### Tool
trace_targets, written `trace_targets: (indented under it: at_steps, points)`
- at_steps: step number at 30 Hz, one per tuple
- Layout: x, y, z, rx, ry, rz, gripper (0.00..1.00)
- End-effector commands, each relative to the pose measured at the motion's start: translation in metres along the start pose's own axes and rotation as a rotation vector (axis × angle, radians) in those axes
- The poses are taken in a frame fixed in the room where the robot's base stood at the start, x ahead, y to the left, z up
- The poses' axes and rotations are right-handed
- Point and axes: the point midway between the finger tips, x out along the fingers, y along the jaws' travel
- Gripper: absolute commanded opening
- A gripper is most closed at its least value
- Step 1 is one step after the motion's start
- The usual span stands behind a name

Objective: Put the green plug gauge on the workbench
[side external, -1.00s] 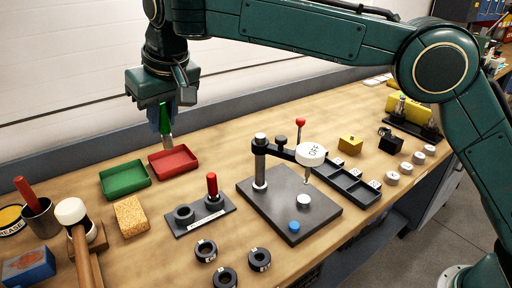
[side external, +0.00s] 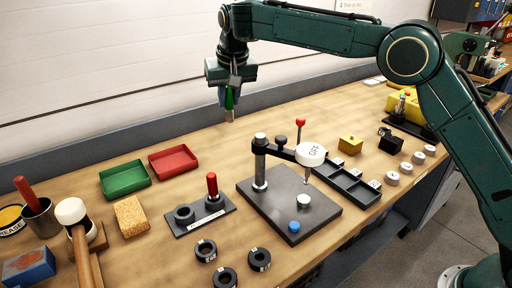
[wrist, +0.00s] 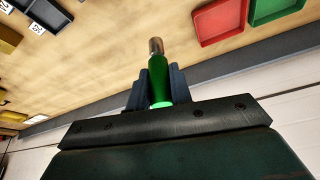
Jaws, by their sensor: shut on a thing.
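The green plug gauge (side external: 229,101) has a green handle and a metal tip. My gripper (side external: 230,92) is shut on its green handle, and the metal tip points down. In the side external view it hangs over the bare back part of the workbench (side external: 262,118), to the right of the red tray. Whether the tip touches the wood or stays just above it, I cannot tell. In the wrist view the green plug gauge (wrist: 158,75) sits between the two dark fingers of my gripper (wrist: 158,88), with bare wood beyond its tip.
A red tray (side external: 174,172) and a green tray (side external: 125,191) lie empty to the left. A dark stand (side external: 200,224) holds a red-handled gauge. A press-like fixture (side external: 250,198) with an OFF disc stands in front. Bare wood surrounds the spot below my gripper.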

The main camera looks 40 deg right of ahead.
Motion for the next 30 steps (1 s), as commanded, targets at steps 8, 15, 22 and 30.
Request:
trace_targets:
  at_steps: [8, 15, 22, 30]
  points:
    - [0.035, 0.100, -0.035, 0.229, -0.001, 0.091, 0.00]
    - [0.058, 0.188, -0.052, 0.416, 0.000, 0.167, 0.00]
    - [0.075, 0.274, -0.056, 0.597, 0.003, 0.241, 0.00]
    - [0.090, 0.377, -0.047, 0.805, 0.009, 0.329, 0.00]
